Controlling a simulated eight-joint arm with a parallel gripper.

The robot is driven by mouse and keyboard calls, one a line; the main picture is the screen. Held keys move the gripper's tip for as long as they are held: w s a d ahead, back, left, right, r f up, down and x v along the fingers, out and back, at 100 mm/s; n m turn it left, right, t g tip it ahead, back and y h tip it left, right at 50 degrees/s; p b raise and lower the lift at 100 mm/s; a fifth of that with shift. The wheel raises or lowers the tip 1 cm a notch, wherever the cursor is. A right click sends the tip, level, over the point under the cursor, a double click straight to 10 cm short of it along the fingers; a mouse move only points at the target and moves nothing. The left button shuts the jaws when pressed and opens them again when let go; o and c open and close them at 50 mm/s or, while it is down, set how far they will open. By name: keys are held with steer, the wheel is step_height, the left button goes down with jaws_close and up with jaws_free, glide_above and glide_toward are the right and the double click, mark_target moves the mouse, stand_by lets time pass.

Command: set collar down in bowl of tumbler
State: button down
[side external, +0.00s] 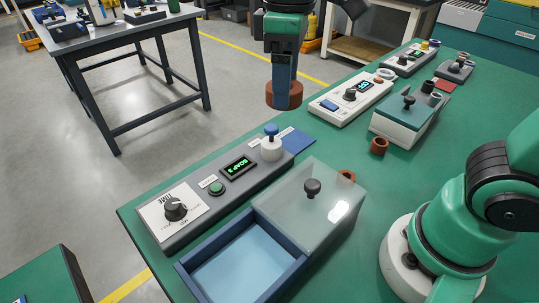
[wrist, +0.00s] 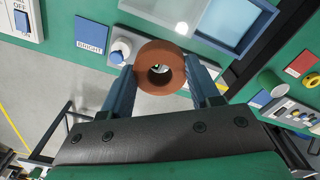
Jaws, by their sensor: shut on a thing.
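The collar is a thick reddish-brown ring (side external: 297,94) with a round hole. It also shows in the wrist view (wrist: 159,50), its hole facing the camera. My gripper (side external: 284,98) is shut on the collar, with one finger on each side of the ring. It holds the collar in the air, above the far edge of the green bench and clear of all devices in the side view.
A grey panel (side external: 222,192) with knob and lit display stands beside a blue basin (side external: 251,270) with a part-covering clear lid (side external: 303,205). A white device (side external: 349,104), a teal-lidded box (side external: 405,128) and loose rings (side external: 379,146) stand on the bench.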

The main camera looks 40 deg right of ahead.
mark_target(245, 270)
steer(key=s+a+n, duration=0.3)
steer(key=a, duration=0.4)
steer(key=s+a+n, duration=0.3)
steer(key=a+n, duration=0.1)
steer(key=a, duration=0.2)
step_height(245, 270, down, 19)
steer(key=shift+w+a+f, duration=0.1)
steer(key=shift+f, duration=0.05)
steer(key=shift+c, duration=1)
jaws_free()
steer(key=shift+f, duration=0.15)
